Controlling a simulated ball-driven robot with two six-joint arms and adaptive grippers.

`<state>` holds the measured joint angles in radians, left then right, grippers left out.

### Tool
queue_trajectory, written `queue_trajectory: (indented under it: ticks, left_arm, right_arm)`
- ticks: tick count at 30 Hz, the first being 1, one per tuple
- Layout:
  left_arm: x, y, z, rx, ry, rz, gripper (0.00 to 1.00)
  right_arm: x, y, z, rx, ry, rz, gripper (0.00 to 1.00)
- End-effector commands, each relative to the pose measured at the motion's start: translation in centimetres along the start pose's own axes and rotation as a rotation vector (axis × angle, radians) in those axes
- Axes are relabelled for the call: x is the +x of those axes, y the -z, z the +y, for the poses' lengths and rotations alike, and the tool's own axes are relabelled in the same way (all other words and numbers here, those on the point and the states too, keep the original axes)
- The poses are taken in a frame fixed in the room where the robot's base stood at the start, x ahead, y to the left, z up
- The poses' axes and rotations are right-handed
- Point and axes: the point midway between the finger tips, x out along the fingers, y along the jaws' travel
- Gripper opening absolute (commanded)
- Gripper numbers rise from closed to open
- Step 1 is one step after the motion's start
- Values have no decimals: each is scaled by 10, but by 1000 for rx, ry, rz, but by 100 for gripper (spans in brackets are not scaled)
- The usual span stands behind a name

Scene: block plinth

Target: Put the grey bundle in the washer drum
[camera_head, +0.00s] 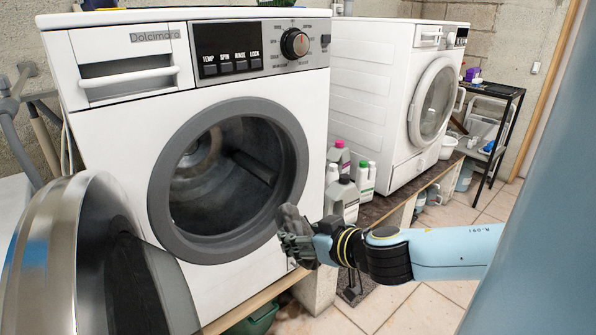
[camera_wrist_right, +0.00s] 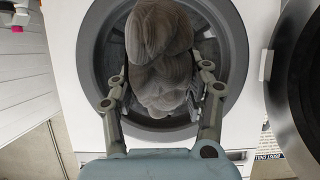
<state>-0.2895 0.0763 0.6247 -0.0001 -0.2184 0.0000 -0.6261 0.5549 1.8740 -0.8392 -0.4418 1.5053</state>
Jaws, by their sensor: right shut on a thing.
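The grey bundle (camera_wrist_right: 158,62) is a soft, folded-looking lump between the fingers of my right gripper (camera_wrist_right: 162,85), which is shut on it. In the head view, the right gripper (camera_head: 297,243) holds the bundle (camera_head: 290,218) near the lower right edge of the drum opening. The washer drum (camera_head: 215,165) is dark and looks empty inside its grey ring. In the right wrist view, the bundle is in front of the drum opening (camera_wrist_right: 108,42) and hides much of it; I cannot tell its exact distance from it. My left gripper is not in view.
The washer's round door (camera_head: 60,255) stands open at the left. A second white machine (camera_head: 375,95) stands to the right. Several bottles (camera_head: 343,197) stand between the machines, close behind my right gripper. A black shelf rack (camera_head: 490,125) is at the back right.

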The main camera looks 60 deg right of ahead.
Motion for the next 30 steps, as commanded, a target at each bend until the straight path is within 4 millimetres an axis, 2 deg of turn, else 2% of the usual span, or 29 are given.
queue_trajectory:
  ticks: [3, 6, 10, 19, 23, 30]
  left_arm:
    - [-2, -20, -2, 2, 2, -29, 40]
    - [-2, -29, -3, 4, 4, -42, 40]
    - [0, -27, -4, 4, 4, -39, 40]
    - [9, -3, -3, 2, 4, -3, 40]
    - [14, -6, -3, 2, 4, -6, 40]
    - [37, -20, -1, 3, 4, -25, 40]
  right_arm:
    - [16, 9, 0, 2, 1, 5, 14]
    - [32, 15, 0, 2, 0, 4, 14]
    - [52, 23, 0, 2, -1, 4, 14]
    - [99, 40, 0, 2, -1, 3, 14]
    - [119, 48, 0, 3, -1, 3, 14]
    - [157, 60, 0, 1, -1, 4, 14]
